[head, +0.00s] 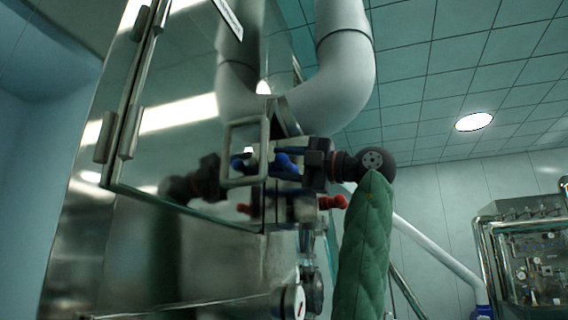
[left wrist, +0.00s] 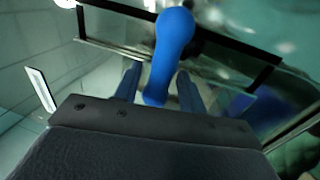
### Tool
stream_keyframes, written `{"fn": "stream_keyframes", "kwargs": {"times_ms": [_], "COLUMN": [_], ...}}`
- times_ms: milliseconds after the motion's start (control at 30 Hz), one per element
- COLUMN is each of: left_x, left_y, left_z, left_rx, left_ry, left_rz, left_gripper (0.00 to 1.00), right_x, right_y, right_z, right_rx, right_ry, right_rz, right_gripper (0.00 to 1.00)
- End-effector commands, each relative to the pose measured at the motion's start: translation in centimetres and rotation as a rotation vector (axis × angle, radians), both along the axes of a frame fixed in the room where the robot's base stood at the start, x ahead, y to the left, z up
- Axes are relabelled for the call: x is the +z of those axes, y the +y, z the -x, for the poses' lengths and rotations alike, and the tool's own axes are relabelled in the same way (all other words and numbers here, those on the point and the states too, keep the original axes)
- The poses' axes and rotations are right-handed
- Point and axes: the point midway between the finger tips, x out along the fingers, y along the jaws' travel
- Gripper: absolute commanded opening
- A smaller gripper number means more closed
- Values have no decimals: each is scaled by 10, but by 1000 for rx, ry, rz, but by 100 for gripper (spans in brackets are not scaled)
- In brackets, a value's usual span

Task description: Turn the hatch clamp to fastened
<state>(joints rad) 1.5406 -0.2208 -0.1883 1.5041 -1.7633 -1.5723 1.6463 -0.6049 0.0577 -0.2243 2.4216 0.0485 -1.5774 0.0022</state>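The hatch clamp shows a blue handle (head: 287,162) beside the edge of the shiny hatch (head: 180,110) in the head view. My left gripper (head: 297,160) is at this handle, in front of the dark round wrist joint. In the left wrist view the rounded blue handle (left wrist: 174,38) reaches down between the two fingers of the left gripper (left wrist: 158,74). A gap seems to show on each side, so the fingers look open around it. A red handle (head: 333,202) sits just below. The clamp's body is largely hidden. My right gripper is not in view.
A square metal loop (head: 230,150) stands just left of the clamp. A thick grey pipe (head: 335,85) curves above it. The hatch mirrors the arm and the handles. Another metal machine (head: 535,255) stands far right. Open room lies between.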

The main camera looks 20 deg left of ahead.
Motion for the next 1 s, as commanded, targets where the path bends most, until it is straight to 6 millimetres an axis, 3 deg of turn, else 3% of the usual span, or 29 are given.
{"fn": "stream_keyframes", "kwargs": {"times_ms": [333,700,1000], "left_x": [-1,-13,-15], "left_y": [-5,-57,-77], "left_z": [0,1,2], "left_rx": [-1,-2,0], "left_ry": [0,2,1], "left_rz": [-1,-2,-1], "left_gripper": [40,40,40], "right_x": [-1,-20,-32], "right_y": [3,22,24], "right_z": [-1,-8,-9], "right_rx": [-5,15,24], "right_ry": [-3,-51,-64], "right_rz": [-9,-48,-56], "right_gripper": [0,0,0]}}
